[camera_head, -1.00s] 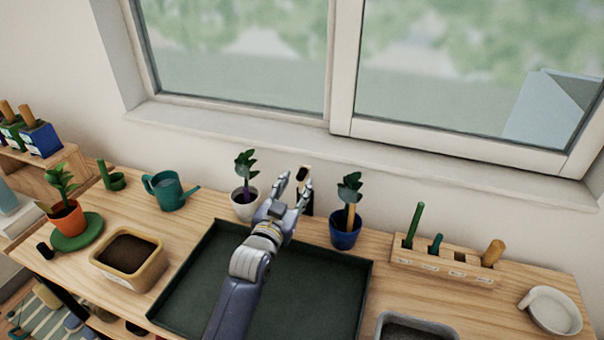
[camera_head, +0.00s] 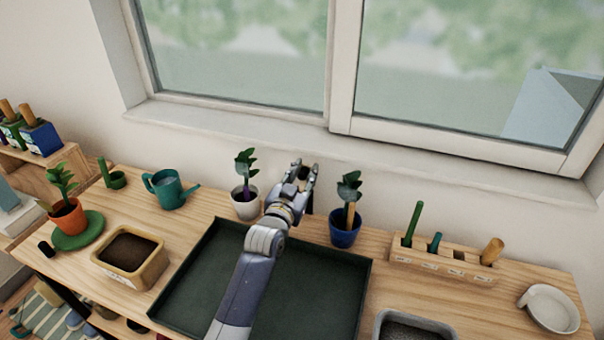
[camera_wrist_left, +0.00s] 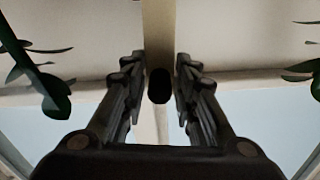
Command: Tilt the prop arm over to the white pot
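The white pot (camera_head: 245,208) with a leafy plant stands at the back of the bench, left of my left gripper. The prop shows as a dark upright (camera_head: 309,201) between the white pot and the blue pot, mostly hidden behind my gripper. My left gripper (camera_head: 306,168) is raised at the prop's top, its fingers apart. In the left wrist view, a dark rounded tip (camera_wrist_left: 159,86), seemingly the prop arm's end, lies between the two open fingers, with a gap on each side. I cannot tell whether the pale strip behind it is part of the prop. My right gripper is out of view.
The blue pot (camera_head: 345,232) with a plant stands close on the right. A dark green tray (camera_head: 315,290) lies under my arm. A teal watering can (camera_head: 167,190) is left, a wooden tool holder (camera_head: 430,262) right. The window sill (camera_head: 290,135) runs behind.

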